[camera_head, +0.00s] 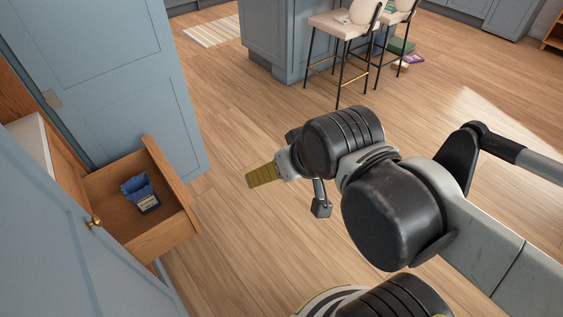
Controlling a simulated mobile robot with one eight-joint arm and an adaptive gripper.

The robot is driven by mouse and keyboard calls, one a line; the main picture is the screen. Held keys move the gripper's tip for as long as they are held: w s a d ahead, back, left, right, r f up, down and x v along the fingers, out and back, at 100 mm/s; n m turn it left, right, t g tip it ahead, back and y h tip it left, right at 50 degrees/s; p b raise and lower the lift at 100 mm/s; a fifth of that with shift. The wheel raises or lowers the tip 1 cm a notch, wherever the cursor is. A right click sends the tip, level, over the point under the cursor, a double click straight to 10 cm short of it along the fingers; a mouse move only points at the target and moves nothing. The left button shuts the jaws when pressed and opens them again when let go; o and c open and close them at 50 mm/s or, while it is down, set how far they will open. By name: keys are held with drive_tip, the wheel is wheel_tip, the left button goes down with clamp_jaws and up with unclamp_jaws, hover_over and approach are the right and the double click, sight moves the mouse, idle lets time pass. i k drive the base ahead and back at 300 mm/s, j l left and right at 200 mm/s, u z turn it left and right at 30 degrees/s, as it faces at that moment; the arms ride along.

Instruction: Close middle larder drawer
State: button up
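A wooden larder drawer (169,238) stands pulled out at the left, between blue cabinet doors. A blue packet with a dark label (141,193) lies inside it. I cannot tell from this view whether this is the middle drawer. My gripper (262,176) is in the air to the right of the drawer's front, apart from it, with a yellow ribbed finger pad pointing left towards it. Only one pad shows clearly, so I cannot tell whether the gripper is open or shut. Nothing is seen held in it.
A blue door (70,230) with a brass knob (95,222) stands at the near left. Another tall blue door (110,75) stands behind the drawer. Bar stools (343,25) and an island (275,35) are farther back. Wooden floor (235,235) between drawer and arm is clear.

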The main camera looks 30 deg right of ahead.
sight(147, 237)
drive_tip(key=i+l+u, duration=0.2)
drive_tip(key=l+u, duration=0.15)
drive_tip(key=i+l+u, duration=0.15)
drive_tip(key=l+u, duration=0.2)
drive_tip(key=i+l+u, duration=0.1)
drive_tip(key=l+u, duration=0.65)
drive_tip(key=l, duration=0.2)
